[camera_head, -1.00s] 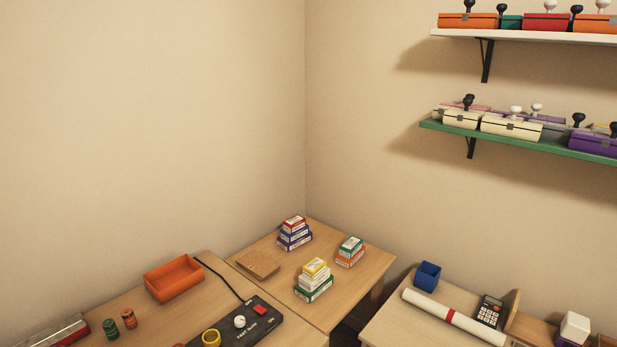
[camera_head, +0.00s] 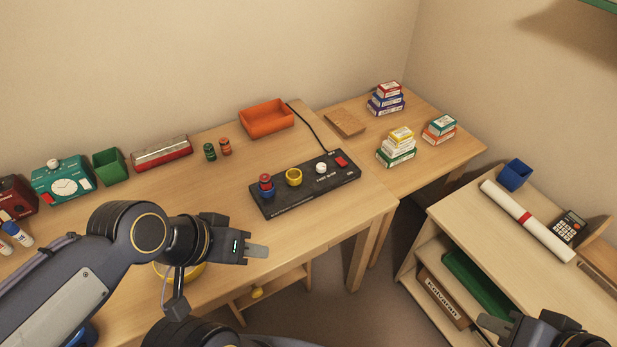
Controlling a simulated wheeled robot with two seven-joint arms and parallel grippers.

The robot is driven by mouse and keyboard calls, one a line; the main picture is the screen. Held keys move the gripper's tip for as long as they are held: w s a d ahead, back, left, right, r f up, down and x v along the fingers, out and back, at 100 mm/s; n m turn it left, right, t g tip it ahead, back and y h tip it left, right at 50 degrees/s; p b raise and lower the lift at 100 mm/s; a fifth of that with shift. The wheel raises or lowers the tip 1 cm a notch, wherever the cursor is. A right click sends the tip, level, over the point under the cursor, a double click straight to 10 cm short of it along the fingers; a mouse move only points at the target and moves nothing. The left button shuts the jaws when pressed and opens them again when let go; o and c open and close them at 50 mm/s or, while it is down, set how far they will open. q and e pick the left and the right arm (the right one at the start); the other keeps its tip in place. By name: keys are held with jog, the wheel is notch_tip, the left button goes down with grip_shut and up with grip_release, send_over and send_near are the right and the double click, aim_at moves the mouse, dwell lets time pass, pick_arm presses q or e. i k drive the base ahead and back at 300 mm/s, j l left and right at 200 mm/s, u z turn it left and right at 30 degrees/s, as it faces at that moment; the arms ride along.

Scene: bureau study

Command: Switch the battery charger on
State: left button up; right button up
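The battery charger (camera_head: 304,192) is a long black box lying on the desk in the middle of the head view. Its right end has a red switch (camera_head: 341,161); whether that is on or off is too small to tell. A white knob (camera_head: 321,168), a yellow ring (camera_head: 294,177) and a red and blue round piece (camera_head: 266,185) sit along its top. My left gripper (camera_head: 257,251) is in front of the charger, towards me and apart from it, with no object seen in it; its finger gap cannot be made out. My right gripper (camera_head: 492,326) shows only partly at the bottom right, clear of everything.
A black cable runs from the charger's right end towards the wall. An orange tray (camera_head: 267,119) and two small batteries (camera_head: 217,149) stand behind the charger. Stacked small boxes (camera_head: 397,147) stand on the desk to the right. The desk between my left gripper and the charger is clear.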

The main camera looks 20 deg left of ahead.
aim_at(339, 160)
jog(key=i+l, duration=0.25)
jog(key=i, duration=0.25)
jog(key=i+l, duration=0.3)
jog(key=i, duration=0.2)
